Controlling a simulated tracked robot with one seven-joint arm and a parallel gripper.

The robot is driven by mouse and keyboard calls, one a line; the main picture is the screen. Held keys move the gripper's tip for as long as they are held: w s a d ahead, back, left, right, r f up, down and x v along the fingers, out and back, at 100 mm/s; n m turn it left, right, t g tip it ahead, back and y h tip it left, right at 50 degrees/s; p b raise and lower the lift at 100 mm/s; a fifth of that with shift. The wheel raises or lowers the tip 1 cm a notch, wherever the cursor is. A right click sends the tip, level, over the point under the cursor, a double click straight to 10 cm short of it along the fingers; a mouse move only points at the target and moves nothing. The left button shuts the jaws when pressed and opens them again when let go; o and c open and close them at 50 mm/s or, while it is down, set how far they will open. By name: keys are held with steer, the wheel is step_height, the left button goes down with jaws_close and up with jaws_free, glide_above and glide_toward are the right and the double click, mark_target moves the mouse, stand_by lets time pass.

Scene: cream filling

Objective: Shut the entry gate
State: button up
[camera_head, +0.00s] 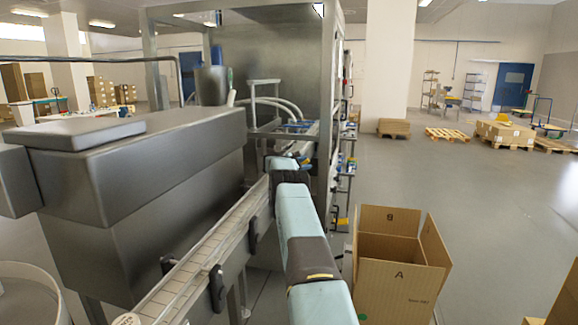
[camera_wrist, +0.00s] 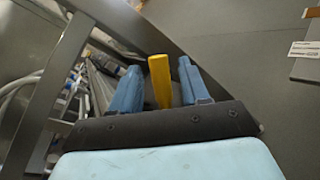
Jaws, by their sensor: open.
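In the wrist view, my gripper (camera_wrist: 158,75) is open, with its two blue fingers apart. An upright yellow bar (camera_wrist: 160,82) shows between the fingers, with a gap on each side. It looks like a handle, but I cannot tell whether it belongs to the entry gate. The gate panel itself is not clearly made out. In the head view, my teal arm reaches forward beside the conveyor (camera_head: 195,268) to the steel-framed machine (camera_head: 270,60). The gripper end is by the machine's near opening, and its fingers are hard to see there.
A grey metal hopper housing (camera_head: 150,190) stands left of the conveyor. An open cardboard box (camera_head: 400,285) stands on the floor right of my arm. Steel frame posts (camera_head: 328,110) rise close to the gripper. The floor farther right is clear up to the pallets (camera_head: 505,132).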

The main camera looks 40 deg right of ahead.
steer(key=s+a+r, duration=0.1)
steer(key=a, duration=1)
steer(key=shift+a+r, duration=0.2)
steer(key=shift+r, duration=0.2)
